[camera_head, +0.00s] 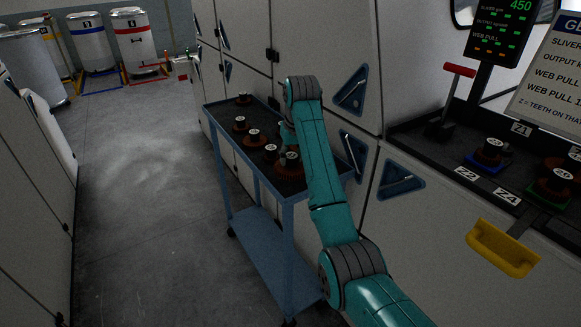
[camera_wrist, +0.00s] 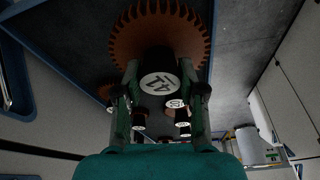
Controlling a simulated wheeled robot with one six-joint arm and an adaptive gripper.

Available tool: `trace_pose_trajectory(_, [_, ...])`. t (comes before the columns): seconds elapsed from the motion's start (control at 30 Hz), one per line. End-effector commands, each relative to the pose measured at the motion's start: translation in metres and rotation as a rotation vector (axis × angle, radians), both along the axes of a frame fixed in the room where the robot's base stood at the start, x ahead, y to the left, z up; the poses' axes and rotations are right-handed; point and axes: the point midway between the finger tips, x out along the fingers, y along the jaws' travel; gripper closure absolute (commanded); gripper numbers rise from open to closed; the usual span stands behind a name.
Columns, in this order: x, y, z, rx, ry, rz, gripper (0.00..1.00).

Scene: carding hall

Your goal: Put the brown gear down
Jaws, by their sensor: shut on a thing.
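The brown gear (camera_wrist: 130,38) is large in the wrist view, toothed, with a dark hub and a white numbered cap. My gripper (camera_wrist: 160,95) is shut on its hub, one finger on each side. In the head view my gripper (camera_head: 287,140) is over the near part of the blue trolley (camera_head: 228,150), and the gear (camera_head: 291,170) is below it, partly hidden by my arm. I cannot tell whether the gear touches the dark trolley top.
Several other brown gears with black hubs stand on the trolley, including one at its far end (camera_head: 243,98) and one near the middle (camera_head: 253,136). White machine panels border the trolley's right side. A console with gears (camera_head: 490,152) and a yellow handle (camera_head: 502,248) is at right. The left aisle is clear.

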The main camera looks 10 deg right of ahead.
Motion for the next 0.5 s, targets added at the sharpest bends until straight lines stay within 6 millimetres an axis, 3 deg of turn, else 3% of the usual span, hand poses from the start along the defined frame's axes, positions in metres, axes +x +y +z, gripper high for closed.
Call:
trace_pose_trajectory(0.3, [-0.004, -0.002, -0.034, 0.000, -0.001, 0.000, 1.00])
trace_pose_trajectory(0.5, [-0.005, -0.002, -0.037, 0.000, -0.003, 0.000, 1.00])
